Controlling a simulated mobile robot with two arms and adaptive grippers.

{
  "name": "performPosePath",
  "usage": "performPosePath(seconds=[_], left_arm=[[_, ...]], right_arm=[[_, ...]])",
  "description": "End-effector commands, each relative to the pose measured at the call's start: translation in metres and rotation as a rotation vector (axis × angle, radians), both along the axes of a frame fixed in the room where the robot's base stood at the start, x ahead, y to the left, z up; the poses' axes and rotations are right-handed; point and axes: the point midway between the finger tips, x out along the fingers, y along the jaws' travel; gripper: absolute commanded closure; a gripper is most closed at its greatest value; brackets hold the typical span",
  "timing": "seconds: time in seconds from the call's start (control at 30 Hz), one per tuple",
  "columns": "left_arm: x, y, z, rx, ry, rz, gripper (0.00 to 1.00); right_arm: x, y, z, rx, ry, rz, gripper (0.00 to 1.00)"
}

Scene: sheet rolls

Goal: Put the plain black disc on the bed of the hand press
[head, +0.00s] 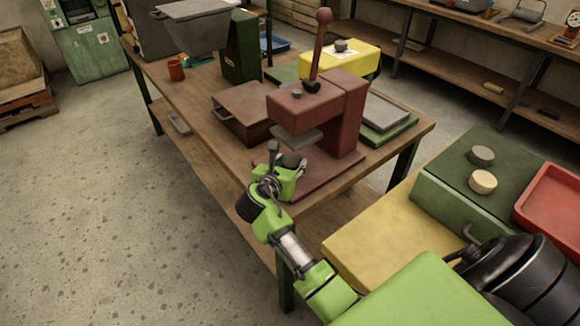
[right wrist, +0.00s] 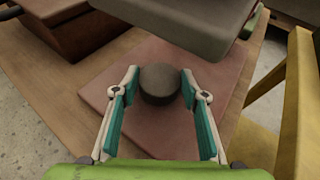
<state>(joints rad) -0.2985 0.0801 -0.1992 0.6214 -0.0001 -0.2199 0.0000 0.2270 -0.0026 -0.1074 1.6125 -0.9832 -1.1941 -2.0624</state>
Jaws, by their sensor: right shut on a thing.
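The hand press (head: 350,112) is red-brown, with a raised lever and a grey plate (head: 298,138) under its head. Its flat red-brown bed (head: 325,172) lies on the wooden table; the bed also shows in the right wrist view (right wrist: 110,92). My right gripper (head: 288,166) is at the bed's front left part, beside the grey plate. In the right wrist view its fingers (right wrist: 160,88) are shut on the plain black disc (right wrist: 160,80). The disc is over the bed; I cannot tell whether it touches it. My left gripper is not in view.
A brown box (head: 245,110) stands left of the press. A yellow block (head: 340,60) with a dark knob-like piece is behind it. At right, a green box (head: 450,190) bears a grey disc (head: 482,155) and a cream disc (head: 483,181), beside a red tray (head: 550,205).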

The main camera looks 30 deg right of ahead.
Motion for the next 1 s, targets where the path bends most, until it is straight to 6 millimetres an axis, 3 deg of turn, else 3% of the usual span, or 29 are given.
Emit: performPosePath(seconds=[0.2,0.23,0.3,0.7,1.0], left_arm=[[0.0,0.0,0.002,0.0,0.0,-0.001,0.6],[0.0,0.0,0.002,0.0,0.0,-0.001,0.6],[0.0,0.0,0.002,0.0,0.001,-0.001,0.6],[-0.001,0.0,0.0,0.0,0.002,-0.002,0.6],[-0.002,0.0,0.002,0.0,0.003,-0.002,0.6]], right_arm=[[0.0,0.0,-0.002,-0.001,0.001,0.002,0.82],[0.0,0.0,-0.003,0.0,0.0,0.001,0.57],[0.0,0.0,-0.003,0.0,0.0,0.001,0.43],[0.0,0.0,0.001,0.001,-0.002,0.0,0.43],[-0.031,0.041,0.021,0.003,-0.002,0.003,0.43]])
